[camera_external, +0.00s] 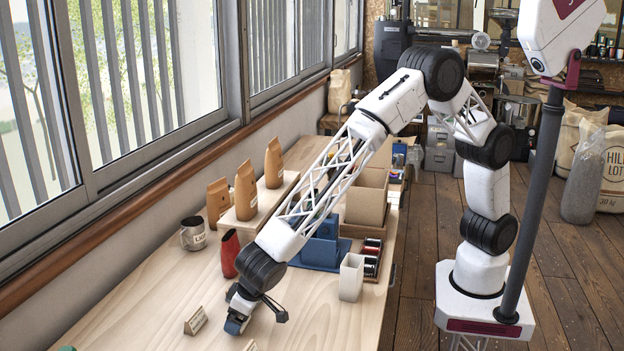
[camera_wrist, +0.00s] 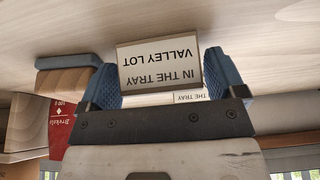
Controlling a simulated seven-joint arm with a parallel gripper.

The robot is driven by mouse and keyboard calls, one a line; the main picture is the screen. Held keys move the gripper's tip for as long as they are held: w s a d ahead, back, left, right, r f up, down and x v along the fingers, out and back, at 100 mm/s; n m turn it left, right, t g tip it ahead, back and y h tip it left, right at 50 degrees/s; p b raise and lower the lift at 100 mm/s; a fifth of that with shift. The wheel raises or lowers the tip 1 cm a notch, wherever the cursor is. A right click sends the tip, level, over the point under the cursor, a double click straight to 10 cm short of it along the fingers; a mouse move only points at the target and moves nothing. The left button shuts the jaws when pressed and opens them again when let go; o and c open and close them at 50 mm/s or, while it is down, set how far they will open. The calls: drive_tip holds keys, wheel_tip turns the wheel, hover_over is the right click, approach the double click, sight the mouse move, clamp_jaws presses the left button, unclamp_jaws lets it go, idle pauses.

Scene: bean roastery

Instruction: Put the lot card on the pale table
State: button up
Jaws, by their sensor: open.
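A white card (camera_wrist: 160,62) reading "VALLEY LOT" and "IN THE TRAY" shows upside down in the wrist view. It stands between the two blue fingertips of my gripper (camera_wrist: 163,78), which is open; whether they touch it is unclear. Part of a second label (camera_wrist: 192,97) shows behind it. In the external view my gripper (camera_external: 237,322) is low over the pale wooden table (camera_external: 145,300). Small tent cards stand on the table, one to its left (camera_external: 196,320) and one at the bottom edge (camera_external: 250,346). I cannot tell which is the lot card.
Brown bags (camera_external: 245,190) stand on a raised board. A white open container (camera_external: 351,277), a blue stand (camera_external: 318,250) and a cardboard box (camera_external: 366,196) are to the right. The near-left table is mostly clear.

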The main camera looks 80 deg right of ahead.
drive_tip(key=shift+c, duration=0.4)
drive_tip(key=c, duration=0.7)
drive_tip(key=shift+o, duration=0.2)
drive_tip(key=shift+r, duration=0.2)
drive_tip(key=shift+r, duration=0.9)
drive_tip(key=shift+s+d+r, duration=0.2)
drive_tip(key=shift+s+r, duration=0.05)
drive_tip(key=shift+r, duration=0.5)
drive_tip(key=s+d, duration=0.3)
drive_tip(key=s, duration=0.1)
drive_tip(key=s+d+r, duration=0.1)
drive_tip(key=s+d, duration=0.6)
drive_tip(key=shift+s+r, duration=0.2)
drive_tip(key=shift+s, duration=0.15)
